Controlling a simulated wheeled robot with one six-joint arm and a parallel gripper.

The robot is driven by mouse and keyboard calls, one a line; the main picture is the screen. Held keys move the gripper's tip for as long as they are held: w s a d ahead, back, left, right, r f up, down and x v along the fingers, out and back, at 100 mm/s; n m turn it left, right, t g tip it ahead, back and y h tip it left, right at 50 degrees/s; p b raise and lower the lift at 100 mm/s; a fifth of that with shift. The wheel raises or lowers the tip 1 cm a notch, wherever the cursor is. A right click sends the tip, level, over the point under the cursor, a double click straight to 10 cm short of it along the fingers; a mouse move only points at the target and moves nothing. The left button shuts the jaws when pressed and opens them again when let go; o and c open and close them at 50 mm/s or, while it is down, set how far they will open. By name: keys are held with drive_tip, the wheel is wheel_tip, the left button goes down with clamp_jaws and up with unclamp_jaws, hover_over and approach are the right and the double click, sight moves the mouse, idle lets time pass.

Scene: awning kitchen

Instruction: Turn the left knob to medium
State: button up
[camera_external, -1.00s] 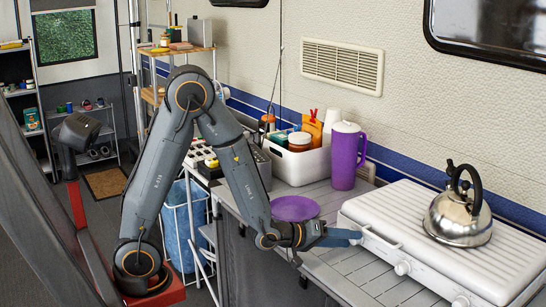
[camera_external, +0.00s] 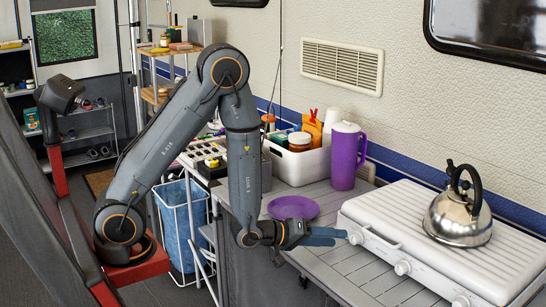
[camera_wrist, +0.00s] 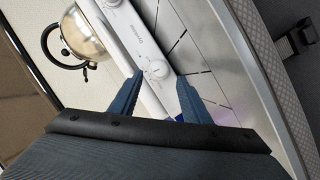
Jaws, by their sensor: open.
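The white stove (camera_external: 430,255) stands on the grey slatted counter with a row of knobs along its front. The left knob (camera_external: 356,238) is white and sits at the stove's near left end. My gripper (camera_external: 342,237) is just left of it, pointing at it, fingers level and apart. In the wrist view my gripper (camera_wrist: 160,78) is open, with the left knob (camera_wrist: 156,70) in line between the two blue fingertips. It appears untouched and the gap in depth is hard to judge. The knob's pointer is too small to read.
A steel kettle (camera_external: 459,212) stands on the stove lid. A purple plate (camera_external: 293,207), purple pitcher (camera_external: 346,157) and white bin (camera_external: 298,165) stand behind my gripper.

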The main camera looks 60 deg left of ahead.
sight(353, 239)
drive_tip(key=shift+p+v, duration=1.25)
drive_tip(key=shift+p, duration=0.45)
drive_tip(key=shift+w+d+r+m+y+p, duration=0.15)
drive_tip(key=shift+w+d+m+y+p, duration=0.2)
drive_tip(key=shift+m, duration=0.25)
drive_tip(key=shift+w+d+r+m+y+p, duration=0.1)
drive_tip(key=shift+w+m+y+p, duration=0.2)
drive_tip(key=shift+m+y, duration=0.25)
drive_tip(key=m+y, duration=0.1)
drive_tip(key=d+m+p, duration=0.1)
drive_tip(key=m, duration=0.1)
drive_tip(key=shift+w+d+r+y, duration=0.1)
drive_tip(key=shift+w+r+y, duration=0.05)
drive_tip(key=shift+w+y, duration=0.2)
drive_tip(key=shift+s+d+r+m+y+p, duration=0.1)
drive_tip(key=shift+d+m+y+p, duration=0.3)
drive_tip(key=shift+m, duration=0.25)
drive_tip(key=shift+s+d+m+y+p, duration=0.1)
drive_tip(key=shift+d+m+y+p, duration=0.15)
drive_tip(key=shift+m+y, duration=0.3)
drive_tip(key=shift+s+d+m+y+p, duration=0.3)
drive_tip(key=shift+s+d+m+y, duration=0.25)
drive_tip(key=shift+m, duration=0.5)
drive_tip(key=shift+w+f+g, duration=0.25)
drive_tip(key=shift+w+g, duration=0.05)
drive_tip(key=shift+w, duration=0.1)
drive_tip(key=shift+p+x, duration=0.75)
drive_tip(key=shift+x, duration=2.8)
